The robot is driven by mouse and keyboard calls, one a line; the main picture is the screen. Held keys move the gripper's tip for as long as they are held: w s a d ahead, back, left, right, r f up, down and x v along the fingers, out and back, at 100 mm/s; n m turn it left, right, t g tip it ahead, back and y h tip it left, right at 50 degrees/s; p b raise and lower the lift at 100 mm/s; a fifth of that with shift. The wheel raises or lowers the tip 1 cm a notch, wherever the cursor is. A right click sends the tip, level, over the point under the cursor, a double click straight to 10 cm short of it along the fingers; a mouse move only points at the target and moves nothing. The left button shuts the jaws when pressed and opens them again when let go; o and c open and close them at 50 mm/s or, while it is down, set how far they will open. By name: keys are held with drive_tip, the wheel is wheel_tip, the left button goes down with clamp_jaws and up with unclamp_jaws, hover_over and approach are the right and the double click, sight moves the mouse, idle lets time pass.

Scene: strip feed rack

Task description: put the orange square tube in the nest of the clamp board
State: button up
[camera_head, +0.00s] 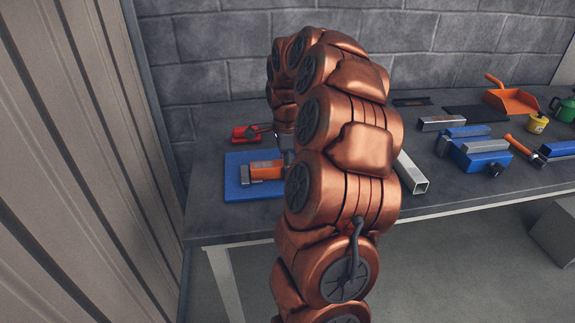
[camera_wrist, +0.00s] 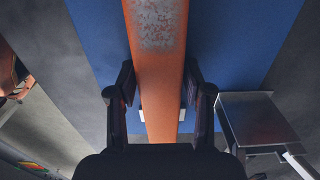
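The orange square tube (camera_head: 266,169) is over the blue clamp board (camera_head: 233,190) at the left of the bench in the head view. In the wrist view the orange tube (camera_wrist: 160,75) runs between the two black fingers of my gripper (camera_wrist: 159,75), with a worn grey patch near the top. The fingertips appear to press on its sides, so my gripper seems shut on it. The blue board (camera_wrist: 235,40) lies beneath. Pale pieces show on both sides of the tube. Whether the tube rests in the nest or is just above it cannot be told.
A grey metal block (camera_wrist: 258,118) stands right of my gripper. A red tool (camera_head: 246,132) lies behind the board. A ribbed wall is at left.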

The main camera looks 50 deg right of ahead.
drive_tip(key=shift+o, duration=0.9)
drive_tip(key=shift+r, duration=0.2)
wheel_tip(320, 180, up, 12)
drive_tip(key=b, duration=0.1)
drive_tip(key=s+a+f+n, duration=0.25)
drive_tip(key=a+n, duration=0.35)
drive_tip(key=a, duration=0.4)
drive_tip(key=s+a+f+n, duration=0.1)
drive_tip(key=s+a+n, duration=0.2)
drive_tip(key=a+n, duration=0.5)
drive_tip(key=s+a+f+n+g, duration=0.1)
drive_tip(key=s+a+f+n, duration=0.3)
drive_tip(key=s+a, duration=0.3)
drive_tip(key=s+a+f+n+g, duration=0.1)
drive_tip(key=s+a+f+n, duration=0.4)
drive_tip(key=s, duration=0.6)
drive_tip(key=shift+s+a+f+n, duration=0.25)
drive_tip(key=shift+a+f+n, duration=0.05)
drive_tip(key=shift+a+n, duration=0.85)
